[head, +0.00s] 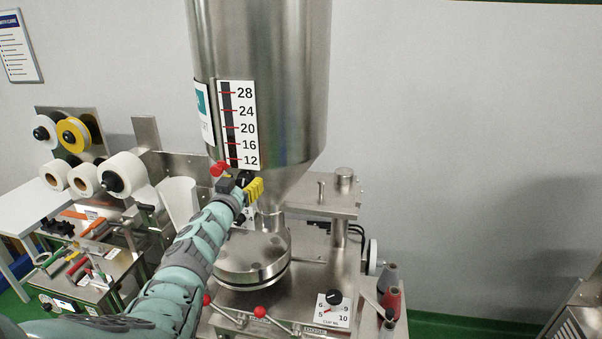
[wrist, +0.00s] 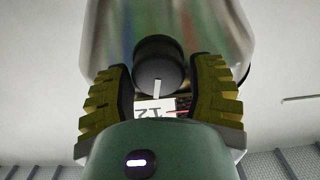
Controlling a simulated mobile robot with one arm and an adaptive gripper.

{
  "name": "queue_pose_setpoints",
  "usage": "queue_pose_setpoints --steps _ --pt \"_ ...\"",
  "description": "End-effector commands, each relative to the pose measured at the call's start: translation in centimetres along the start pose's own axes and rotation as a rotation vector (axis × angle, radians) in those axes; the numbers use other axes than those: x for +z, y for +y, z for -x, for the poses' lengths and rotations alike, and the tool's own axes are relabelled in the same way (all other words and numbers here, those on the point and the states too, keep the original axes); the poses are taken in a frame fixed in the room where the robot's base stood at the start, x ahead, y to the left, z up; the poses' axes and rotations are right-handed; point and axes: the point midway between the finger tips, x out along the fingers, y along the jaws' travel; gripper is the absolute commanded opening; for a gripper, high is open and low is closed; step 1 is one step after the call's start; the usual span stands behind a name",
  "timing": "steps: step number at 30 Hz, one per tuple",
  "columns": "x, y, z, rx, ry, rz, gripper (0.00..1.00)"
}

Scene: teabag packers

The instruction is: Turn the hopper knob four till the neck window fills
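The steel hopper (head: 290,70) stands above the machine, with a dark level strip (head: 228,125) beside a scale from 12 to 28. My gripper (head: 250,187) is at the hopper's lower cone, its yellow fingers pointing at it. In the wrist view my gripper (wrist: 160,90) has one finger on each side of a dark round knob (wrist: 158,60) with a pale pointer mark. The fingers look open around the knob, with a small gap at the right. A white plate (wrist: 150,108) with an upside-down 12 shows below the knob. My gripper hides the knob in the head view; the neck window cannot be made out.
A red ball handle (head: 217,168) is close to my gripper's left. Below are a round steel drum (head: 250,260), red-tipped levers (head: 260,311) and another black dial (head: 334,297). Label rolls (head: 124,174) stand at left.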

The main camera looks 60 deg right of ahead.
Motion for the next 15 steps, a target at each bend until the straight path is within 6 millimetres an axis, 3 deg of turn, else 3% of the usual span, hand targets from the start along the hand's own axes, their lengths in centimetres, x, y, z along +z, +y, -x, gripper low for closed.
queue_pose_setpoints --steps 2,12,15 --pt "-0.01 0.02 0.00 0.000 0.000 0.000 0.45" --pt "0.01 0.01 -0.01 0.000 0.000 0.000 0.10" --pt "0.01 0.01 -0.01 -0.001 -0.001 -0.011 0.10"
